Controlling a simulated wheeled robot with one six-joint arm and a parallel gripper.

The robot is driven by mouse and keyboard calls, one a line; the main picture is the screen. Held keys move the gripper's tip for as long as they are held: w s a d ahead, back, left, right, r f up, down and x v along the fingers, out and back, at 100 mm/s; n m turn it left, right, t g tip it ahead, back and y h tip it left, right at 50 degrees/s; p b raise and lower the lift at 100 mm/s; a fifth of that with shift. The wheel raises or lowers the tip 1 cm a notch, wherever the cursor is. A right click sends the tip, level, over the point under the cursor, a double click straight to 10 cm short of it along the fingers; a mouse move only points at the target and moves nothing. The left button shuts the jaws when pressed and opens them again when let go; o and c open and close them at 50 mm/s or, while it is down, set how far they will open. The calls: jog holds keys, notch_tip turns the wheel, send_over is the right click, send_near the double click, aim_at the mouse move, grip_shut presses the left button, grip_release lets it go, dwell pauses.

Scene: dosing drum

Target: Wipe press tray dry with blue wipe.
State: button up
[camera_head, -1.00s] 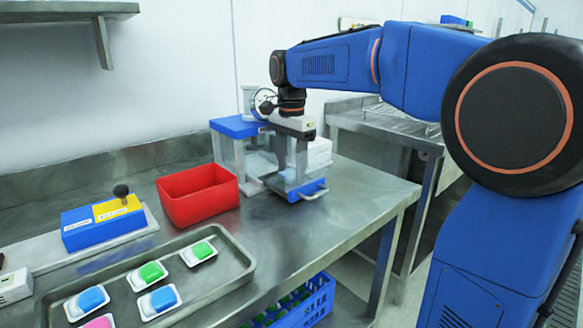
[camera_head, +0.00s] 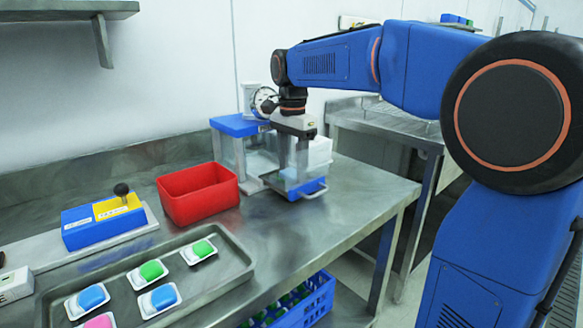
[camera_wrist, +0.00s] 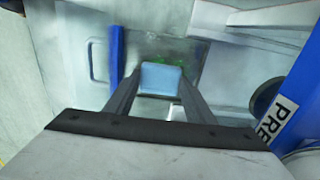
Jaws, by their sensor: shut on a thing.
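In the wrist view, a light blue wipe (camera_wrist: 161,78) is held between the two fingers of my gripper (camera_wrist: 158,86). A grey press tray (camera_wrist: 190,52) with a few small green patches lies just beyond and beneath the wipe. In the head view my gripper (camera_head: 293,165) points down into the front of the press (camera_head: 238,126), which has a blue top and clear side panels. The fingertips and wipe are largely hidden by the press in the head view, and contact with the tray is unclear.
A red bin (camera_head: 197,193) stands left of the press. A metal tray (camera_head: 225,275) holds several blue, green and pink pieces in white dishes. A blue and yellow block with a black knob (camera_head: 121,190) stands behind it. The steel table (camera_head: 340,215) is clear at front right.

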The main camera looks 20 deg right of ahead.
aim_at(284, 183)
jog(key=shift+w+d, duration=0.2)
jog(key=shift+d, duration=0.25)
jog(key=shift+s+a+r, duration=0.1)
jog(key=shift+s+a, duration=0.15)
jog(key=shift+a, duration=0.4)
jog(key=shift+s+a+f, duration=0.1)
jog(key=shift+s+a, duration=0.2)
jog(key=shift+a, duration=0.3)
jog(key=shift+s+a+r, duration=0.1)
jog(key=shift+s+a, duration=0.15)
jog(key=shift+a, duration=0.4)
jog(key=shift+w+d, duration=0.1)
jog(key=shift+d, duration=0.05)
jog(key=shift+w+d, duration=0.35)
jog(key=shift+d, duration=0.5)
jog(key=shift+w+d, duration=0.35)
jog(key=shift+d, duration=0.5)
jog(key=shift+a, duration=0.15)
jog(key=shift+s+a+f, duration=0.1)
jog(key=shift+s+a, duration=0.3)
jog(key=shift+a, duration=0.45)
jog(key=shift+s+a+f, duration=0.1)
jog(key=shift+s+a, duration=0.3)
jog(key=shift+a, duration=0.45)
